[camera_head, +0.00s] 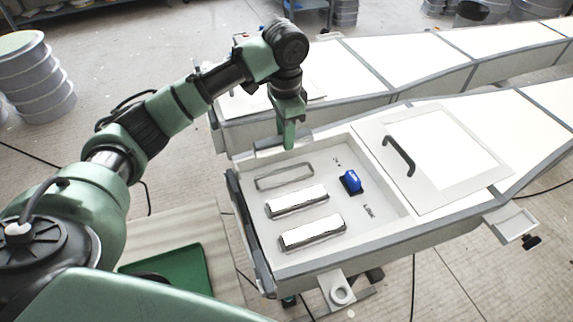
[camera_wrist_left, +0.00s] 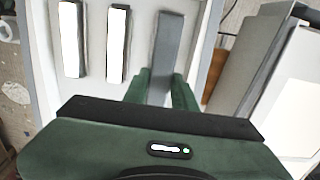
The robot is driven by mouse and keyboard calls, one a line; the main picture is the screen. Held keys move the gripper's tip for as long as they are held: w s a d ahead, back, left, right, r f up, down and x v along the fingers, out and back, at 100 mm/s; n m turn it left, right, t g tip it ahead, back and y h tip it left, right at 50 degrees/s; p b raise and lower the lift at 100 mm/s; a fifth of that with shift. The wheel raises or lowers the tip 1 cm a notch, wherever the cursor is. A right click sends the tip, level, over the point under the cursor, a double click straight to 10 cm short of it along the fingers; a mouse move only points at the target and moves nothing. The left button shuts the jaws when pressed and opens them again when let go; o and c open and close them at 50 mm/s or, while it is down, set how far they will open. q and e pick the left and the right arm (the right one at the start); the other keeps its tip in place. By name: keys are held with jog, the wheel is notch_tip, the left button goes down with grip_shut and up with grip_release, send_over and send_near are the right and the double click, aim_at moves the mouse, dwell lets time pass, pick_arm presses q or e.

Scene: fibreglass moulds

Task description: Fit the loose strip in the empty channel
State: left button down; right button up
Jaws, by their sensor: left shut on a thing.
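My left gripper (camera_head: 289,146) is shut on the loose strip, a narrow grey bar (camera_wrist_left: 167,45) that shows between its fingers (camera_wrist_left: 160,97) in the wrist view. In the head view the gripper is over the back wall of the pale tray (camera_head: 385,217), behind the empty channel (camera_head: 284,176). The empty channel is a grey-rimmed slot with a pale floor. Two other channels hold white strips, the middle one (camera_head: 298,199) and the front one (camera_head: 312,230). Both white strips also show at the left in the wrist view. My right gripper is not in view.
A blue-handled tool (camera_head: 351,181) stands on the tray floor right of the channels. A white lid with a black handle (camera_head: 399,156) covers the right part. Long white moulds (camera_head: 410,65) extend behind. A green tray (camera_head: 170,270) lies on the floor at left.

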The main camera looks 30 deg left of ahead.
pick_arm(q)
jog(key=f, duration=0.4)
jog(key=shift+w+f+p, duration=0.25)
jog(key=shift+f+p, duration=0.15)
notch_tip(320, 180, down, 3)
jog(key=shift+f, duration=0.15)
jog(key=shift+f+p, duration=0.3)
jog(key=shift+f, duration=0.1)
notch_tip(320, 180, down, 4)
jog(key=shift+r+p, duration=0.15)
jog(key=shift+p, duration=0.15)
jog(key=shift+w, duration=0.1)
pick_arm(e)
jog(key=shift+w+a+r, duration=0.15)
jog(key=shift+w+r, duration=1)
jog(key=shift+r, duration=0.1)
pick_arm(q)
jog(key=c, duration=1.1)
grip_release()
jog(key=shift+c, duration=0.2)
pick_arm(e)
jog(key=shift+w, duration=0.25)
